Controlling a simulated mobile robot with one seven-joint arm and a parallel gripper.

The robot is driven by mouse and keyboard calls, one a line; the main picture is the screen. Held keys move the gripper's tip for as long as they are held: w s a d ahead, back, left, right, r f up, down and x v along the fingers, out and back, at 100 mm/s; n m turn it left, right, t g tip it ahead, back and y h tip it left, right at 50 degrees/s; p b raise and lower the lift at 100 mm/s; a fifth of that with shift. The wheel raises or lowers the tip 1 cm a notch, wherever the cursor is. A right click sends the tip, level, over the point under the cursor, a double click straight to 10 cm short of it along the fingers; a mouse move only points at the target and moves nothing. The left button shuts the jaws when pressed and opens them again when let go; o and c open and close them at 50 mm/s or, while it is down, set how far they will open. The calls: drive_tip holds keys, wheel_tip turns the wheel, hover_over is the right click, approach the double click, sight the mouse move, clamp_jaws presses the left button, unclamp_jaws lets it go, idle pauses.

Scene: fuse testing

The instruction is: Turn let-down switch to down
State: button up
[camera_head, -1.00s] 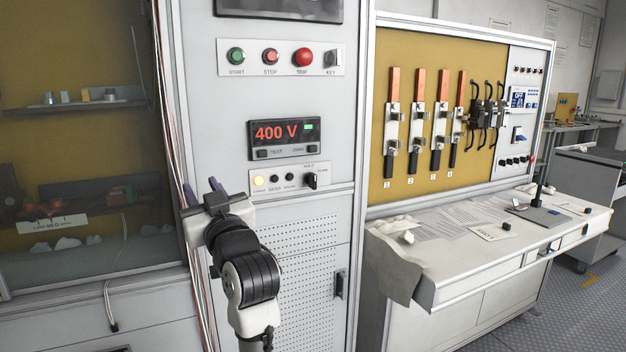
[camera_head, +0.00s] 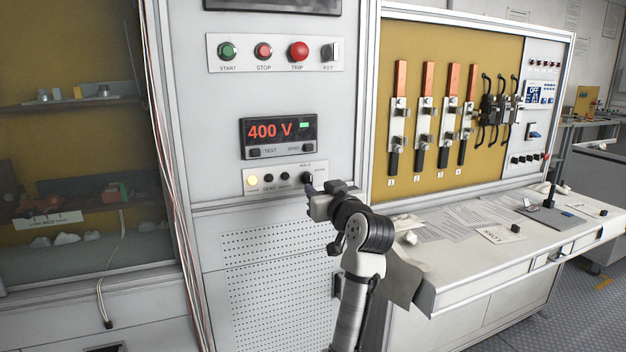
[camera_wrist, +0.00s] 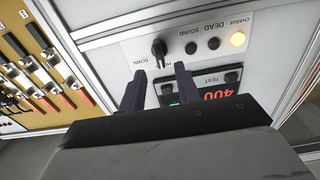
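The let-down switch is a small black rotary knob (camera_head: 307,177) at the right end of a white strip below the 400 V display. It also shows in the wrist view (camera_wrist: 159,47), where the picture is turned roughly upside down. There, the DOWN label is to its left, and a partly hidden label, HOLD in the head view, is below it. The knob's handle seems to point toward HOLD. My gripper (camera_head: 311,189) is in front of the strip, near the knob. In the wrist view, its two dark fingers (camera_wrist: 158,72) are apart and empty, with the knob just beyond the gap.
A lit yellow lamp (camera_head: 252,180) and two black buttons share the strip. Above are the red 400 V display (camera_head: 278,135) and a row with start, stop, trip and key controls (camera_head: 275,52). A bench (camera_head: 470,260) and a fuse board (camera_head: 400,52) stand to the right.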

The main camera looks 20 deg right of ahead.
sight(311, 181)
drive_tip(key=w, duration=0.5)
drive_tip(key=shift+a+p, duration=0.1)
drive_tip(key=shift+p, duration=0.3)
clamp_jaws()
